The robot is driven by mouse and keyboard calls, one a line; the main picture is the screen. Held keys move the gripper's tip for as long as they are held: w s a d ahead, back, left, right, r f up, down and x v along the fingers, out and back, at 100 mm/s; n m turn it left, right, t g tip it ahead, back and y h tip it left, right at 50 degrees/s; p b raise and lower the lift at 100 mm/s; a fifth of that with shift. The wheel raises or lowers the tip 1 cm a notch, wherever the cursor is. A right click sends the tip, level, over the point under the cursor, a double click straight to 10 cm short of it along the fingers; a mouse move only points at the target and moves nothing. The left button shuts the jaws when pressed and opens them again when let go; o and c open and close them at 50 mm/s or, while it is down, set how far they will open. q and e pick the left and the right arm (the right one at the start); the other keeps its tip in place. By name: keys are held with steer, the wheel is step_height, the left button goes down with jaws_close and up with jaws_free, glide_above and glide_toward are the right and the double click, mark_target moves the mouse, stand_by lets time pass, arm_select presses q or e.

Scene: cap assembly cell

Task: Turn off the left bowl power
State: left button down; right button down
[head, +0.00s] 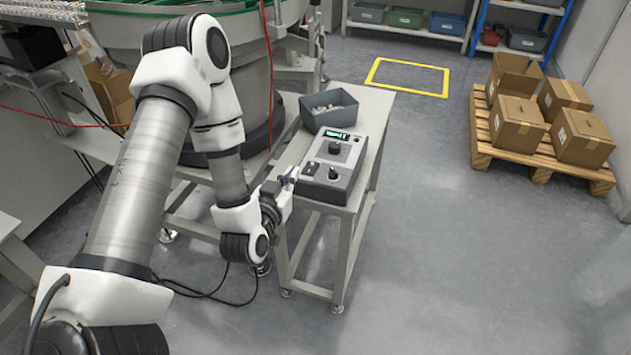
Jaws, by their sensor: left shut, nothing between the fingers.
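A grey control box (337,160) with a small lit green display (337,134), a large dark knob (334,148), a smaller knob (333,172) and a dark switch (311,168) sits on a metal side table. My left gripper (291,174) is shut and empty, at the box's front left corner close to the switch. I cannot tell whether its fingertips touch the box. The large bowl feeder (245,60) stands behind my left arm, which hides part of it. My right gripper is not in view.
A grey bin (329,107) with small parts stands behind the control box on the metal table (377,105). A pallet (541,152) with several cardboard boxes is at the right. Dark cables hang below my arm. The floor right of the table is clear.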

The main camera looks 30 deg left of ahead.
arm_select(q)
glide_above(308, 170)
steer(key=shift+f, duration=0.5)
step_height(308, 170, down, 3)
steer(key=shift+f, duration=0.15)
steer(key=shift+f+b, duration=0.3)
steer(key=shift+f, duration=0.1)
